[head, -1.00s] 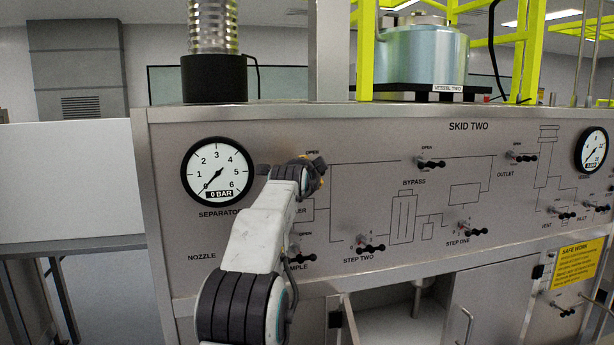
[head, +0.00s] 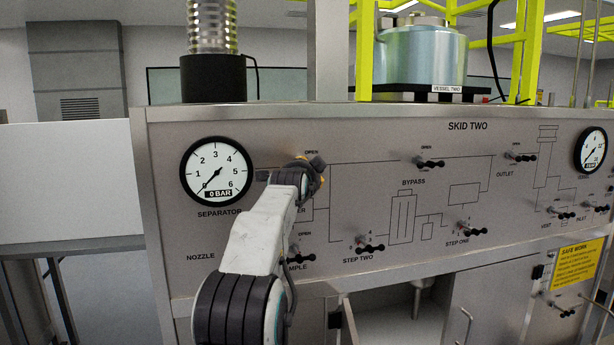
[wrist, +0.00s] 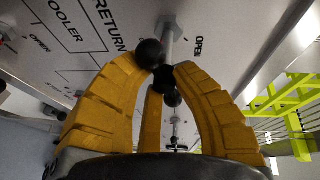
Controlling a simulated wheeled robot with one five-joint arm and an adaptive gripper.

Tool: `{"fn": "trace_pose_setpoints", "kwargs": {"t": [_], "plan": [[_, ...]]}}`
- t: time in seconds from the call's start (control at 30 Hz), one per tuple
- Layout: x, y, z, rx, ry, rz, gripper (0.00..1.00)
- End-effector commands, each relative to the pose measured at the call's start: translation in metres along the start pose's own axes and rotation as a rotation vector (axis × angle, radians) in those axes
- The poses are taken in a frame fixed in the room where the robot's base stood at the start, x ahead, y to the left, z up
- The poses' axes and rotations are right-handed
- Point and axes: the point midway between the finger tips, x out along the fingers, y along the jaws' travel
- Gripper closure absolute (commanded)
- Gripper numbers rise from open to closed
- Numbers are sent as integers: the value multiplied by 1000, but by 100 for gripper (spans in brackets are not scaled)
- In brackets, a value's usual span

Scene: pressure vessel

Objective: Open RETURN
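The RETURN valve handle (wrist: 149,54) is a black bar with ball ends on a metal stem, in the wrist view beside the printed word RETURN. An OPEN mark stands to the right of the stem. My gripper (wrist: 163,73) has its yellow fingers on both sides of the handle's hub, with the tips close against it, and looks shut on it. One ball shows beyond the fingertips and another between the fingers. In the head view my gripper (head: 317,172) is at the panel below an OPEN mark and hides the handle.
The SKID TWO panel (head: 350,190) carries other black-handled valves: BYPASS (head: 430,163), STEP TWO (head: 370,247), STEP ONE (head: 470,230) and OUTLET (head: 520,157). The separator gauge (head: 216,171), left of my gripper, reads 0 BAR.

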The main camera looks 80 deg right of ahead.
Motion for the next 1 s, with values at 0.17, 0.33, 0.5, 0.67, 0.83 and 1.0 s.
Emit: {"fn": "trace_pose_setpoints", "kwargs": {"t": [0.17,0.33,0.5,0.67,0.83,1.0], "plan": [[0,1,1,0,-1,1,63],[0,0,0,1,-1,1,49],[0,0,0,1,0,1,49],[-2,0,0,1,0,1,49],[-11,-1,0,2,0,1,49],[-28,-1,0,1,0,1,49]]}}
